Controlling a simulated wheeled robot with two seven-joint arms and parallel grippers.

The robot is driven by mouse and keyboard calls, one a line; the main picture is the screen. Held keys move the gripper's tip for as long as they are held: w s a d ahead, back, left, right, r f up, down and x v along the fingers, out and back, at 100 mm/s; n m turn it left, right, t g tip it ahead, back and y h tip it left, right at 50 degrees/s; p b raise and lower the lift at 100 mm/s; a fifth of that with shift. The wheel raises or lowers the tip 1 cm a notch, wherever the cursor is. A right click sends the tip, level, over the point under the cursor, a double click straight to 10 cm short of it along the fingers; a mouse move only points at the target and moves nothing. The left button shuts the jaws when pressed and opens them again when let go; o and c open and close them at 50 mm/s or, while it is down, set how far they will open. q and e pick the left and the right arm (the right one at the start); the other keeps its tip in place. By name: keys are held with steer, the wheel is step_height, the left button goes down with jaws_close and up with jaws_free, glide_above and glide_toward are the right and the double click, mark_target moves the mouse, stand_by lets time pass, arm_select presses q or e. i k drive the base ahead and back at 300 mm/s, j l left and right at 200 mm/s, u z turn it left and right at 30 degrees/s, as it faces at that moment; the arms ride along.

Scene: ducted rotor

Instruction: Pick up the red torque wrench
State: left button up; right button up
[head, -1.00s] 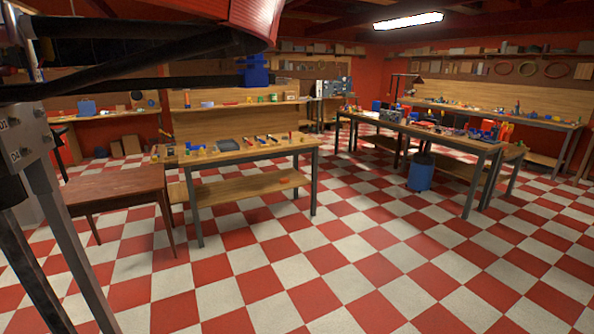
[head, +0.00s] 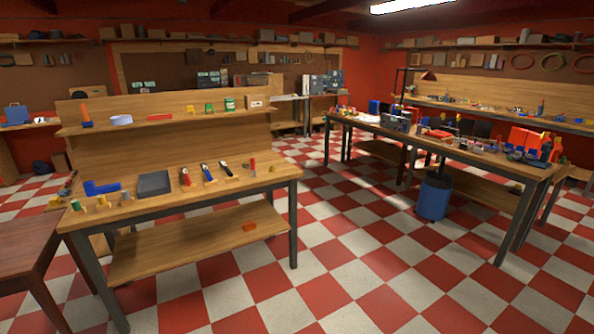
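The near workbench (head: 222,187) stands at the left with a row of small tools on its top. Among them, a red-handled tool (head: 185,176) lies right of a dark grey tray. A second small red item (head: 252,166) stands near the bench's right end. Both are too small for me to tell which one is the red torque wrench. A blue-handled tool (head: 207,172) and a black-handled tool (head: 226,169) lie between them. Neither of my grippers is in view.
A dark grey tray (head: 154,185) and a blue part (head: 101,188) are on the bench's left. A brown wooden table (head: 25,245) stands at lower left. A cluttered second table (head: 470,150) and a blue bin (head: 434,196) stand right. Checkered floor is clear in front.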

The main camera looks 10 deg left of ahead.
mark_target(184, 169)
steer(key=i+l+u, duration=0.1)
steer(key=i+u, duration=0.25)
steer(key=i, duration=0.15)
steer(key=i+l+u, duration=0.35)
steer(key=i, duration=0.15)
steer(key=i+l+u, duration=0.35)
steer(key=i, duration=0.15)
steer(key=j, duration=0.05)
